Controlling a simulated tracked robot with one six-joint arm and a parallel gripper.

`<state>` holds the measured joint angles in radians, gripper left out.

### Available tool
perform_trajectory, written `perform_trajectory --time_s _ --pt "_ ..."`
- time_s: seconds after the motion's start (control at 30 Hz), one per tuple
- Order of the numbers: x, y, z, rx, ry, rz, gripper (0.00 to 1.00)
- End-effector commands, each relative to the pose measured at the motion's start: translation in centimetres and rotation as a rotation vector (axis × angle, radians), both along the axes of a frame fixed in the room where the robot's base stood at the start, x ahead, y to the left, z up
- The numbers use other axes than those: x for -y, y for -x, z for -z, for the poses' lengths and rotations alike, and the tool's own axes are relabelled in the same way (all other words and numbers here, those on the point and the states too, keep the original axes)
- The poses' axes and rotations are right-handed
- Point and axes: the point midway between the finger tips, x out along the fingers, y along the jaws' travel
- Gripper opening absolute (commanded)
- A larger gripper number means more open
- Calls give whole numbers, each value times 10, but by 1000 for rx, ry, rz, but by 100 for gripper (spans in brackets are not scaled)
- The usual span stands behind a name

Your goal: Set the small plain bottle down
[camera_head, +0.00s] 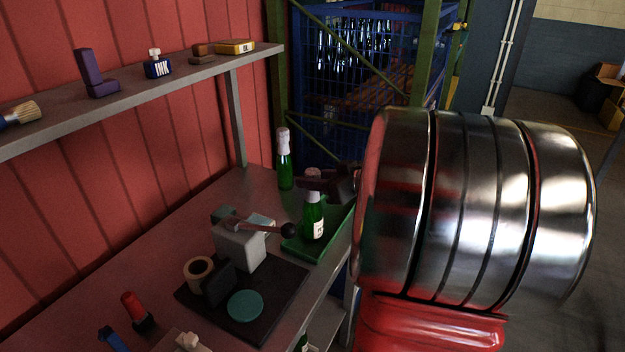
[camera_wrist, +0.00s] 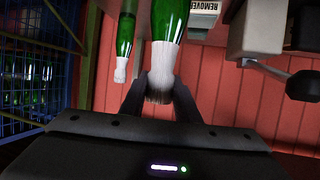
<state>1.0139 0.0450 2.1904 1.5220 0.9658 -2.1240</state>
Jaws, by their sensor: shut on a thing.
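My gripper (camera_head: 318,184) is shut around the white-wrapped neck of a green bottle (camera_head: 313,223) with a small pale label. The bottle is upright, over the green tray (camera_head: 298,250) on the bench. I cannot tell whether its base touches the tray. In the wrist view the same bottle (camera_wrist: 170,18) appears neck-down, with its white neck between my fingers (camera_wrist: 160,90). A second green bottle (camera_head: 284,170) with a white foil top stands behind it to the left; it also shows in the wrist view (camera_wrist: 126,35), apart from my gripper.
A grey press with a black-knobbed lever (camera_head: 240,244) stands left of the tray on a dark mat (camera_head: 285,290). A tape roll (camera_head: 199,271) and a teal disc (camera_head: 245,305) are near it. A shelf (camera_head: 150,90) runs above. A blue cage (camera_head: 350,60) stands behind.

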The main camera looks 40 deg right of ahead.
Motion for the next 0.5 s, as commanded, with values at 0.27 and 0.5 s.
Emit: perform_trajectory --time_s 0.27,0.5 --pt "0 0 0 0 0 -1 46" --pt "0 0 0 0 0 -1 47"
